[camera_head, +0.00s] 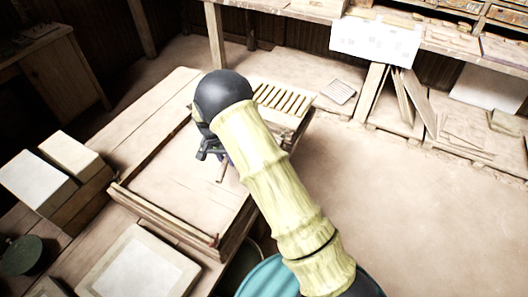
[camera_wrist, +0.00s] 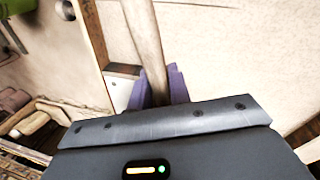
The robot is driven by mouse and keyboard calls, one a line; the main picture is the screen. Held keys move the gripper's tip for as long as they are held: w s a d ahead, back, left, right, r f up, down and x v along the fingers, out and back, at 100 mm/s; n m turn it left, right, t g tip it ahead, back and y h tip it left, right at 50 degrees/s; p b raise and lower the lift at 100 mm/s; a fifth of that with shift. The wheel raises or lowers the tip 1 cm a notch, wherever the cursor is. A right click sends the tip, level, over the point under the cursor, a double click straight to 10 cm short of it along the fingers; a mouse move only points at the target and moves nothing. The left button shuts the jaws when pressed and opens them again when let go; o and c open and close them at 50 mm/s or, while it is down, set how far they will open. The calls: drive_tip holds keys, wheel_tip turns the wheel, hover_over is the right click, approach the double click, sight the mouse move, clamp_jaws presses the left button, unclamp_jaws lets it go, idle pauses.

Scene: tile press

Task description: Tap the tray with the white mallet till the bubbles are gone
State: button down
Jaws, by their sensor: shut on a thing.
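My gripper (camera_wrist: 160,88), with purple fingers, is shut on a pale wooden handle (camera_wrist: 145,35) in the wrist view. I take it for the mallet's handle; I cannot make out its white head. In the head view my gripper (camera_head: 212,155) is over the right part of a large wooden-edged board (camera_head: 165,185), and a thin stick (camera_head: 222,172) shows below it. A shallow framed tray with a pale filling (camera_head: 140,265) lies at the lower left, apart from my gripper. Bubbles are too small to make out.
Two pale-topped blocks (camera_head: 55,170) stand at the left, near a dark green round thing (camera_head: 22,255). A slatted rack (camera_head: 280,98) lies behind my arm. A shelf bench with leaning boards (camera_head: 415,95) lines the back. The floor at right is clear.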

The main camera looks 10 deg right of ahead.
sight(230, 175)
wheel_tip(230, 175, down, 6)
drive_tip(key=b, duration=0.3)
drive_tip(key=shift+b, duration=0.35)
drive_tip(key=shift+s+d+f, duration=0.15)
drive_tip(key=shift+s+f, duration=0.1)
drive_tip(key=shift+s, duration=0.25)
drive_tip(key=shift+f, duration=0.1)
drive_tip(key=r+p, duration=0.1)
drive_tip(key=r, duration=0.1)
drive_tip(key=w+r+p, duration=0.1)
drive_tip(key=r, duration=0.1)
drive_tip(key=shift+w+a+p, duration=0.1)
drive_tip(key=shift+a+p, duration=0.1)
drive_tip(key=shift+p, duration=0.15)
drive_tip(key=shift+s+d+r, duration=0.1)
drive_tip(key=shift+s+r, duration=0.1)
drive_tip(key=shift+w, duration=0.1)
